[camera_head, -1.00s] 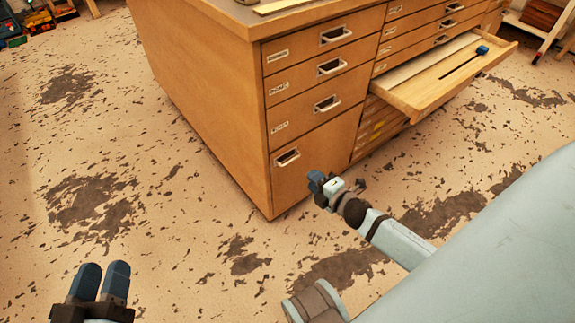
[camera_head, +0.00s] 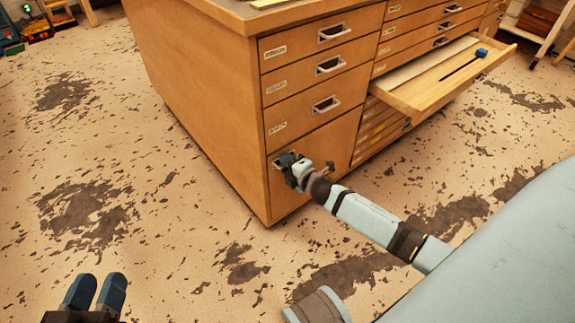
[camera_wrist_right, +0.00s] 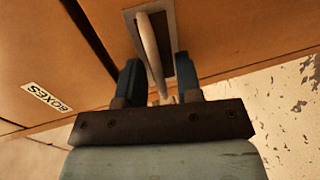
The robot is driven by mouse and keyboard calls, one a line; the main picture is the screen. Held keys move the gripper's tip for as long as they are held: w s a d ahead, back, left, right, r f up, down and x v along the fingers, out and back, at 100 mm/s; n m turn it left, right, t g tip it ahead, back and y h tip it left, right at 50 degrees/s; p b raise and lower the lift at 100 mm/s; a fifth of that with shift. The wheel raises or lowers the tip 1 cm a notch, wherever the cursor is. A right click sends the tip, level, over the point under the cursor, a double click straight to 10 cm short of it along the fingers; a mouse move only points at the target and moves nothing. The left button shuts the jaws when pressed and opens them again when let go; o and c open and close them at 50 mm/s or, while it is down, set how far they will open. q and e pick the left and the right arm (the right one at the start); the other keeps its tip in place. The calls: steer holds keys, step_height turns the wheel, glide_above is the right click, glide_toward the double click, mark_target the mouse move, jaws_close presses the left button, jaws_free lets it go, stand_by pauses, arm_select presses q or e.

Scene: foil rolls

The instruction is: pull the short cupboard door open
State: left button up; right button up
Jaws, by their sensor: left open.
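The short cupboard door (camera_head: 335,145) is the plain wooden panel low on the cabinet's front, below the small drawers, and looks shut. My right gripper (camera_head: 287,163) is at its handle and mostly hides it in the head view. In the right wrist view the pale bar handle (camera_wrist_right: 150,50) on its dark plate runs between the two blue fingers of my right gripper (camera_wrist_right: 158,70). Gaps show beside the bar, so the gripper looks open around it. My left gripper (camera_head: 97,280) is open and empty over the floor at the lower left.
The wooden cabinet (camera_head: 195,100) has several labelled drawers above the door. A wide shallow drawer (camera_head: 435,85) stands pulled out at the right, with a blue-ended item in it. The floor (camera_head: 180,240) in front and to the left is clear.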

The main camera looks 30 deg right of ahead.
jaws_close()
